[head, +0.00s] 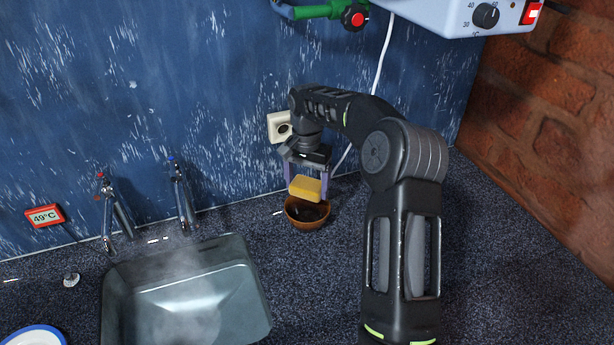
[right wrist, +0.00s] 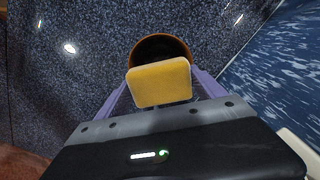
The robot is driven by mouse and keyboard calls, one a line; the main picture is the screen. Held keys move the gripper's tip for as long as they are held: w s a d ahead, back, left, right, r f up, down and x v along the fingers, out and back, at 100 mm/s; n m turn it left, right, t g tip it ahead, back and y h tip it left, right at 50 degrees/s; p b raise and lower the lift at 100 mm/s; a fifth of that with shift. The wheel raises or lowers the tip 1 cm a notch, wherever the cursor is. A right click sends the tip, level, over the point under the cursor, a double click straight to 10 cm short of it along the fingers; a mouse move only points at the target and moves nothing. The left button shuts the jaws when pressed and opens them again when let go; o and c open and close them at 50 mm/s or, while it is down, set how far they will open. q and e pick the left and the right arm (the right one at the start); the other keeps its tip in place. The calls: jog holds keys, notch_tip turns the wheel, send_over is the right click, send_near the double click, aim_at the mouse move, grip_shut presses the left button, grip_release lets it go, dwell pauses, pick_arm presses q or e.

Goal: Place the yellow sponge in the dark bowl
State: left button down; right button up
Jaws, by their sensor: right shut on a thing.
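My right gripper (head: 306,184) is shut on the yellow sponge (head: 305,188), with a purple finger on each side of it. The sponge is held above the dark brown bowl (head: 307,222), which stands on the speckled counter. In the right wrist view the sponge (right wrist: 160,83) covers the near part of the bowl (right wrist: 151,43), and the bowl's far rim and dark inside show beyond it. Whether the sponge touches the bowl's rim I cannot tell. My left gripper does not show.
A steaming metal sink (head: 262,300) lies left of the bowl, with two taps (head: 182,195) behind it. A white socket (head: 280,127) is on the blue wall behind my gripper. A white-blue plate (head: 35,337) is at the lower left. Counter (head: 300,290) in front of the bowl is clear.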

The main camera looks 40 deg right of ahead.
aim_at(307, 195)
jog(key=shift+f+b, duration=0.85)
jog(key=shift+f, duration=1.4)
jog(key=o, duration=1.2)
jog(key=shift+c, duration=0.2)
jog(key=shift+r, duration=0.1)
jog(key=shift+r+p, duration=0.3)
notch_tip(307, 195, up, 2)
jog(key=shift+w+r+p, duration=0.1)
jog(key=shift+r+p, duration=0.15)
jog(key=shift+p, duration=0.6)
jog(key=shift+r+b, duration=0.3)
jog(key=shift+r, duration=1.6)
